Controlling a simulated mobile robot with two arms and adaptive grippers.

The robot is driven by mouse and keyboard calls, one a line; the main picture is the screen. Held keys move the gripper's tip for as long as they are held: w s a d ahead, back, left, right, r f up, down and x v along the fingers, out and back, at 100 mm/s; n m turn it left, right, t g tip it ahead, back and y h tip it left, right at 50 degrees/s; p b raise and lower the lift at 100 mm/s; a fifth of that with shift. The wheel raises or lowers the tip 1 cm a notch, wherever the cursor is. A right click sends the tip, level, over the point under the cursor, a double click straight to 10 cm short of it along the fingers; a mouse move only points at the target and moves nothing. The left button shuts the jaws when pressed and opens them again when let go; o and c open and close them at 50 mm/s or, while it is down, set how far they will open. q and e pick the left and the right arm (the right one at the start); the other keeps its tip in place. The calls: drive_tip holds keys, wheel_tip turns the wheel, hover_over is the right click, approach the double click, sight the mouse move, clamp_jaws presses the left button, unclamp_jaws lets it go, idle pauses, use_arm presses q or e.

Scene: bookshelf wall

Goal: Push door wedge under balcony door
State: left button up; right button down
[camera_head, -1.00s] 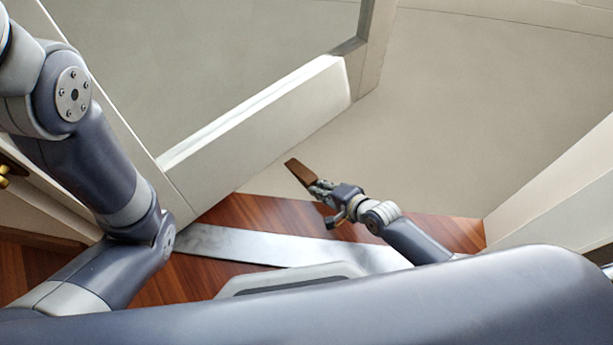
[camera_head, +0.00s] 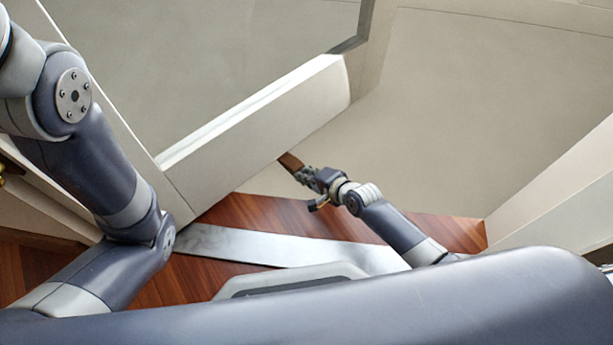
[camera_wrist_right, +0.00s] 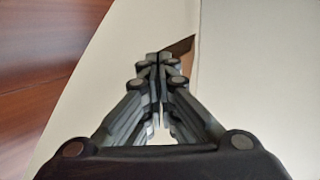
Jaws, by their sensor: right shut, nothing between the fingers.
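The brown door wedge (camera_head: 290,161) lies on the pale balcony floor at the lower edge of the white balcony door (camera_head: 262,128). Only its near end shows; the rest is hidden at or under the door. My right gripper (camera_head: 301,173) is shut and empty, with its fingertips at the wedge's near end. In the right wrist view the shut fingertips (camera_wrist_right: 160,58) are beside a small brown part of the wedge (camera_wrist_right: 182,46), and the door (camera_wrist_right: 250,90) fills the right side. My left gripper is not in view.
A grey metal threshold strip (camera_head: 240,246) crosses the reddish wood floor (camera_head: 270,211). A white frame (camera_head: 555,195) stands at the right. The pale floor (camera_head: 450,120) beyond the threshold is clear.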

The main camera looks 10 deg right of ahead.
drive_tip(key=shift+s+f+p+v, duration=0.1)
drive_tip(key=shift+f+p+v, duration=0.05)
drive_tip(key=shift+p+v, duration=0.65)
drive_tip(key=shift+s+f+p+v, duration=0.15)
drive_tip(key=shift+p+v, duration=0.45)
drive_tip(key=shift+v, duration=0.35)
drive_tip(key=shift+s+f+p+v, duration=0.1)
drive_tip(key=shift+f+p+v, duration=0.05)
drive_tip(key=shift+p+v, duration=0.65)
drive_tip(key=shift+s+d, duration=0.35)
drive_tip(key=shift+d, duration=0.1)
